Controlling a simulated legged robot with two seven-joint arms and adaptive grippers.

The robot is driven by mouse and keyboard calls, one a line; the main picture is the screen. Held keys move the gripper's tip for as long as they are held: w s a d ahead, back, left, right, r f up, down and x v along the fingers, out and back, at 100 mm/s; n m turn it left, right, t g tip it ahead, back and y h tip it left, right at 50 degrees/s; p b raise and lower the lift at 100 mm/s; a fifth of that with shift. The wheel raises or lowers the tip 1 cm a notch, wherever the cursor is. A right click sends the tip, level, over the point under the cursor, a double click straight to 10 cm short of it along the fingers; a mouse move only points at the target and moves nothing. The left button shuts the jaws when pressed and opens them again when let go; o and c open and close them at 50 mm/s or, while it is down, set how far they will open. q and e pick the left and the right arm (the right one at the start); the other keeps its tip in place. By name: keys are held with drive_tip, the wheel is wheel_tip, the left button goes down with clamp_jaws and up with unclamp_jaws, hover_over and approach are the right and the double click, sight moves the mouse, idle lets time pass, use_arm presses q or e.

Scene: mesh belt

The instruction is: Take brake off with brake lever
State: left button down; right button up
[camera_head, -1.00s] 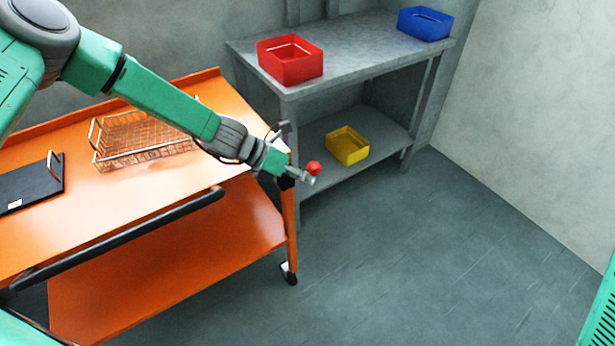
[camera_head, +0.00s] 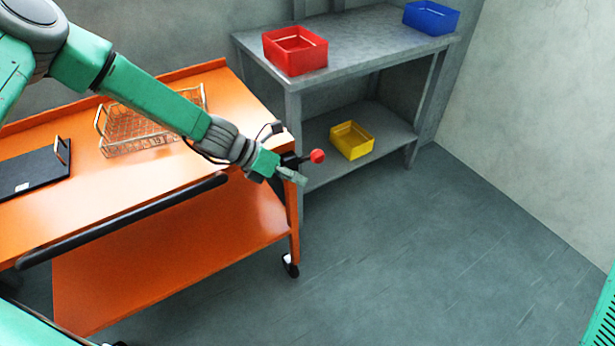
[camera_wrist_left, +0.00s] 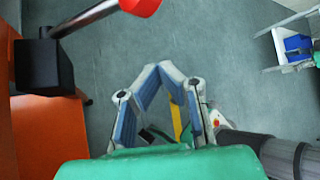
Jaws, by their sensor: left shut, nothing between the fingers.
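The brake lever has a red ball knob (camera_head: 317,156) on a short rod, set on a black block (camera_head: 290,160) at the right corner of the orange cart. In the left wrist view the knob (camera_wrist_left: 140,6), its metal rod (camera_wrist_left: 88,19) and the block (camera_wrist_left: 42,65) show at the upper left. The rod points out to the right from the block. My left gripper (camera_head: 300,180) is just below and left of the knob, apart from it in the wrist view. Its fingertips (camera_wrist_left: 160,68) meet and hold nothing. My right gripper is not in view.
The orange cart (camera_head: 215,95) carries a wire mesh basket (camera_head: 125,130) and a black board with a handle (camera_head: 30,175). A grey shelf unit (camera_head: 350,50) behind holds red, blue and yellow bins. The floor (camera_head: 450,260) to the right is clear.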

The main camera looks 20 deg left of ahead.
use_arm(q)
drive_tip(key=v, duration=0.7)
drive_tip(key=shift+w+a+p, duration=0.2)
drive_tip(key=shift+a+p, duration=0.05)
drive_tip(key=shift+p, duration=0.2)
